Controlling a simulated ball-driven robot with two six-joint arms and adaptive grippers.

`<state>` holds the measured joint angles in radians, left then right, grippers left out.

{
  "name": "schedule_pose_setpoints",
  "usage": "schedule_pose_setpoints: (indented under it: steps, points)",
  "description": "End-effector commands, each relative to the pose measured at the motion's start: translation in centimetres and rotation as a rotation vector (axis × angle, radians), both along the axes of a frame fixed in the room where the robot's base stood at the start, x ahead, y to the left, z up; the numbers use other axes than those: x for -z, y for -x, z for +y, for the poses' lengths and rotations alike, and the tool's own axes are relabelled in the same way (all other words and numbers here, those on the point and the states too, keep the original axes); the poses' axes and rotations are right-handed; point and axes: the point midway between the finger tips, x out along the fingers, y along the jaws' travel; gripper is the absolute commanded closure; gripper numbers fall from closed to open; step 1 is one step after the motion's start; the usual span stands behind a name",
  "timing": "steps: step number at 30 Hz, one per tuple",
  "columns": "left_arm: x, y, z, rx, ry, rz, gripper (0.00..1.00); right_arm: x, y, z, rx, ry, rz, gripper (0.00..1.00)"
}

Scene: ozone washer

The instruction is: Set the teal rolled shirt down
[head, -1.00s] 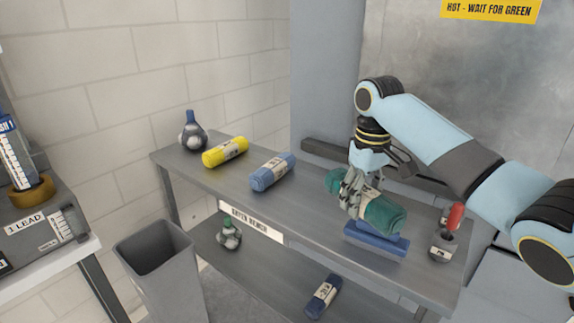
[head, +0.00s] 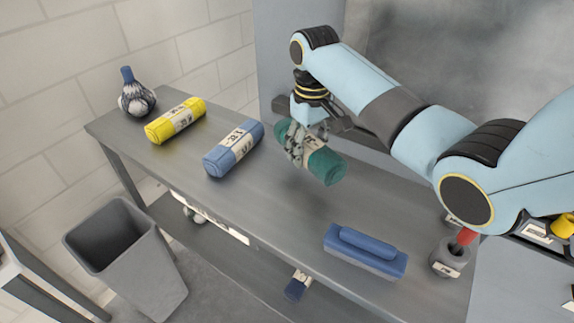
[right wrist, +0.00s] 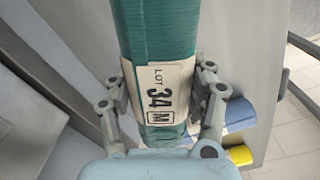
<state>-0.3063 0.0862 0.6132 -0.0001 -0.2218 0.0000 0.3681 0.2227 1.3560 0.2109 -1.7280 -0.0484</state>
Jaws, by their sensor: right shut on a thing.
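The teal rolled shirt (head: 325,165) is in my right gripper (head: 305,146), whose fingers close around its middle at the paper band. In the right wrist view the teal rolled shirt (right wrist: 158,35) runs between the fingers, and its band reads "LOT 34 M". In the head view it appears over the grey bench top (head: 270,200), right of the blue roll; a dark shadow lies below and left of it. I cannot tell exactly how far it is above the surface. My left gripper is not in view.
A blue block (head: 365,250) and a red-handled item (head: 452,255) are at the right. A grey bin (head: 130,255) stands in front. The bench middle is clear.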

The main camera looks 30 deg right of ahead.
Motion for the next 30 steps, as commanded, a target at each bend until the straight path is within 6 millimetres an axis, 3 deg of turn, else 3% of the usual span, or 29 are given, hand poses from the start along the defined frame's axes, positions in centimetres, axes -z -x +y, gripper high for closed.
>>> schedule_pose_setpoints:
  steps: [3,7,17,28,29,30]
  points:
    - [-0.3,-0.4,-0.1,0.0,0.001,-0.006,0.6,1.2,-0.7,2.3,-0.001,-0.002,-0.001,0.84]
    - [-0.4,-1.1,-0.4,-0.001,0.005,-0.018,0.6,2.1,-1.0,3.4,0.0,0.001,-0.001,0.84]
    - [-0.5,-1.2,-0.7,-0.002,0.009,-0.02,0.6,6.0,-1.0,3.6,0.001,0.001,0.0,0.84]
    - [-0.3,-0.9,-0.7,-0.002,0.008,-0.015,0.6,6.5,-1.0,3.5,0.0,0.001,-0.001,0.84]
    - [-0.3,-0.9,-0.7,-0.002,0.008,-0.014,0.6,6.6,-1.0,3.5,0.0,0.001,0.0,0.43]
    - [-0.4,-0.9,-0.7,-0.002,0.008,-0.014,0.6,6.5,-1.0,3.5,0.0,0.001,-0.001,0.38]
